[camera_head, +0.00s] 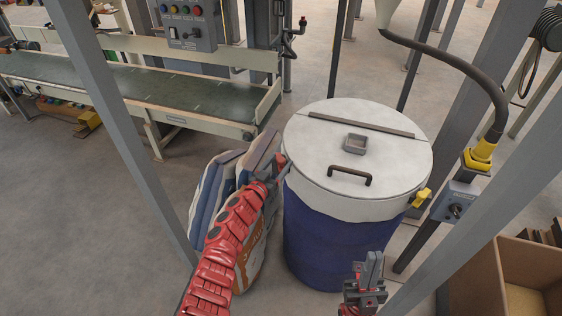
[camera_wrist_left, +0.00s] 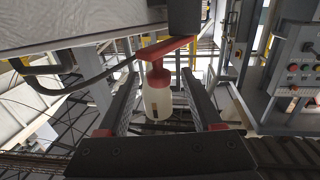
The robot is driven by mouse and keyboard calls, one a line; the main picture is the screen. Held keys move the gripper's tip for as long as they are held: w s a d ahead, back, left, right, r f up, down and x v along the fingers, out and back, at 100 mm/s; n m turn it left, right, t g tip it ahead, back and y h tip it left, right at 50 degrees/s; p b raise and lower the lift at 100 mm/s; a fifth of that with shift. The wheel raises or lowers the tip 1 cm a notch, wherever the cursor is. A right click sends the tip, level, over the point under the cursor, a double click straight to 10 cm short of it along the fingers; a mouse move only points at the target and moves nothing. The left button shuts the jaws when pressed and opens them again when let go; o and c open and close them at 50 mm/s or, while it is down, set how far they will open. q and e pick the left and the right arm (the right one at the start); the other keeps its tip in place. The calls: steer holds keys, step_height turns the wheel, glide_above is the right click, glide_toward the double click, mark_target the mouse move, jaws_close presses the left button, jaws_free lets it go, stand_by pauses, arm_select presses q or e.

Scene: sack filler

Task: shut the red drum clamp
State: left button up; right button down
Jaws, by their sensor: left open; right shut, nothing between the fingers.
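The blue drum (camera_head: 325,245) stands upright in the middle of the head view under a pale round lid (camera_head: 310,150). The red clamp shows as a small red piece (camera_head: 282,160) at the drum's left rim, mostly hidden by my left gripper (camera_head: 274,170). In the left wrist view, the red clamp bar (camera_wrist_left: 165,47) lies across the gap ahead of my open left gripper (camera_wrist_left: 160,80), below a dark block. Contact with the fingers cannot be told. My right gripper (camera_head: 368,270) is shut and empty in front of the drum's lower right.
A yellow clamp (camera_head: 421,198) sits at the drum's right rim. Filled sacks (camera_head: 212,195) stand left of the drum. Grey frame posts (camera_head: 130,130) flank the scene. A conveyor (camera_head: 180,98) is behind left; a cardboard box (camera_head: 490,280) is at lower right.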

arm_select(q)
steer(key=shift+w+d, duration=0.35)
steer(key=shift+w, duration=0.2)
jaws_close()
stand_by(1.2)
